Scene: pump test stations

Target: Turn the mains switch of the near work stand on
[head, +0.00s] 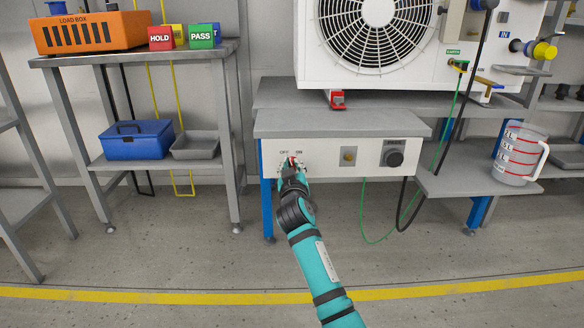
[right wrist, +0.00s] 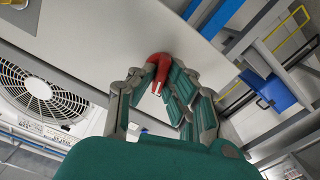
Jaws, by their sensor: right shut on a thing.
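The near work stand (head: 340,125) has a grey top and a pale front panel. The red handle of its mains switch (head: 291,160) shows at the panel's left end, under the OFF and ON labels. My right gripper (head: 291,172) is at the handle and covers most of it, so its exact angle cannot be told. In the right wrist view my right gripper (right wrist: 167,85) is shut on a red part of the switch (right wrist: 160,64). My left gripper is not in view.
The panel also carries a small brass-coloured fitting (head: 348,156) and a black round connector (head: 393,158). A fan unit (head: 316,70) stands behind. A side shelf holds a measuring jug (head: 519,155). A rack at left holds a blue toolbox (head: 136,140). The floor in front is clear.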

